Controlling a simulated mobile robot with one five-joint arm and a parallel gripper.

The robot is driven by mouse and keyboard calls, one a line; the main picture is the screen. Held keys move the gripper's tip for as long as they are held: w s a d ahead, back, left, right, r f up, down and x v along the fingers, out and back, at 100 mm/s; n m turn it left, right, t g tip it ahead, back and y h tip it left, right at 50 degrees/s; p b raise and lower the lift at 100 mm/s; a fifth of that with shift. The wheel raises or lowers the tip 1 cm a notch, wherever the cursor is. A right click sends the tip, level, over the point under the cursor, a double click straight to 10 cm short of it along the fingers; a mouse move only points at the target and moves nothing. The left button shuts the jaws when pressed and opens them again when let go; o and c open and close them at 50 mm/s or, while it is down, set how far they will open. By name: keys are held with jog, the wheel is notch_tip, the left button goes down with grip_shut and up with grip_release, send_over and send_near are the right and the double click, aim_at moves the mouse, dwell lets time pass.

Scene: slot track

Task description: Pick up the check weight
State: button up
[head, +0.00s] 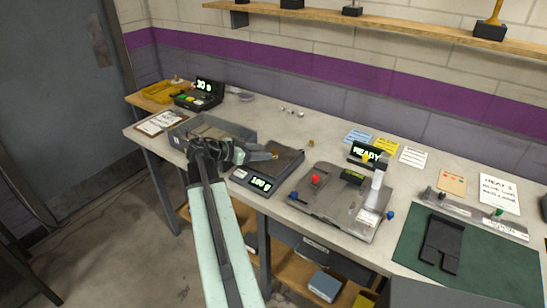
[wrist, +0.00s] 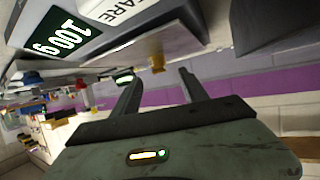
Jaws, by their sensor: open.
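A small brass piece, likely the check weight (head: 310,142), stands on the bench just behind the scale with the 100 g display. It also shows in the wrist view (wrist: 157,62), beyond and between my fingertips. My gripper (head: 262,154) reaches from the left over the scale (head: 289,160), short of the brass piece. In the wrist view my gripper (wrist: 159,76) has its two fingers apart with nothing between them. A tan patch at my gripper's tip in the head view is too small to make out.
A grey open tray (head: 240,130) lies behind and left of my gripper. A fixture plate with a red knob (head: 315,180) stands right of the scale, with a READY display (head: 367,153) behind it. A green mat (head: 410,248) lies far right. Small metal pieces (head: 291,112) lie farther back.

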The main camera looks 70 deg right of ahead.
jog(key=b+x, duration=0.1)
jog(key=x, duration=0.1)
jog(key=b+x, duration=0.1)
jog(key=x, duration=0.1)
jog(key=shift+s+f, duration=0.15)
jog(key=shift+f, duration=0.25)
jog(key=shift+s+d, duration=0.15)
jog(key=shift+d, duration=0.1)
grip_shut()
jog(key=shift+r, duration=0.15)
notch_tip(320, 180, up, 10)
jog(key=p, duration=1)
